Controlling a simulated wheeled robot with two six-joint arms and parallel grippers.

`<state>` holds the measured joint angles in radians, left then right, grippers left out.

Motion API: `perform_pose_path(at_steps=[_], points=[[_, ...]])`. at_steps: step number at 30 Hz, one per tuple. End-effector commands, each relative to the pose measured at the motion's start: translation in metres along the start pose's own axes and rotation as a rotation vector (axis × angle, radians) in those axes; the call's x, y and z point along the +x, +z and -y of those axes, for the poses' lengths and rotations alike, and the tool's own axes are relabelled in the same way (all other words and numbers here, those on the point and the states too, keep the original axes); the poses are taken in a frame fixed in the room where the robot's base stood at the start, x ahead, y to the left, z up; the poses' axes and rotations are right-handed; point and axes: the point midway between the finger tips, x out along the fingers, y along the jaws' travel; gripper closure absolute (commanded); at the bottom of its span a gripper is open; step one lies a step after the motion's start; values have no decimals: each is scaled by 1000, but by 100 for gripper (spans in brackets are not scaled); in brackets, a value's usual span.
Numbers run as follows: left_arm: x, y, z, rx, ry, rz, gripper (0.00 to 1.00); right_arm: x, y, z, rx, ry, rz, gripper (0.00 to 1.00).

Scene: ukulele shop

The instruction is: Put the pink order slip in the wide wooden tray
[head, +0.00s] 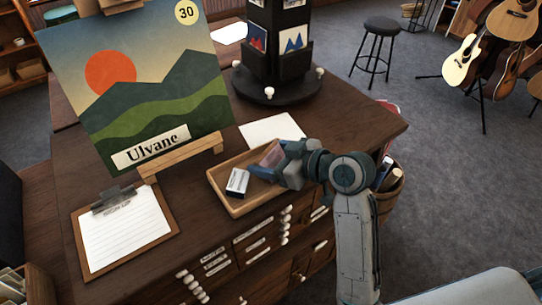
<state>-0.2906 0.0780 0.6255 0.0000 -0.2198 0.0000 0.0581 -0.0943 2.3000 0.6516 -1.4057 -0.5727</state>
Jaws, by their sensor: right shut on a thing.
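The wide wooden tray (218,193) sits on the dark wooden counter, in the middle of the head view. My right gripper (262,171) reaches in from the right and is over the tray's right part. It is shut on the pink order slip (271,153), which shows as a small pale pink patch at the tray's back side. My gripper hides part of the slip, and I cannot tell whether the slip touches the tray floor. My left gripper is not in view.
A small white and dark box (237,182) lies in the tray. A white sheet (271,131) lies behind it. A clipboard (125,230) lies at the left, below a landscape picture (135,85) on a wooden stand. A black rotating rack (277,75) stands at the back.

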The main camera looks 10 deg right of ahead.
Motion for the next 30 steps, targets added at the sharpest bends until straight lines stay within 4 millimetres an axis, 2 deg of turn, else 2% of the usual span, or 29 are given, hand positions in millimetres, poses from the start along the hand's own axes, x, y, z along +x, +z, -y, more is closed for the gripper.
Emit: perform_pose_path(at_steps=[1, 7, 8, 9, 20, 30], points=[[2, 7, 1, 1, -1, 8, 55, 3, 9, 0, 3, -5, 17, 50], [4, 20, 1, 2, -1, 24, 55, 6, 18, 0, 3, -5, 24, 50], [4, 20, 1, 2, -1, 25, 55, 5, 17, 0, 3, -5, 23, 22], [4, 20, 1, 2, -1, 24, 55, 5, 16, 0, 3, -5, 22, 19], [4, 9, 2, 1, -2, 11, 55, 4, 12, 0, 3, -3, 13, 19], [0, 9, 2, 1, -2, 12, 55, 2, 4, 0, 1, -3, 7, 19]])
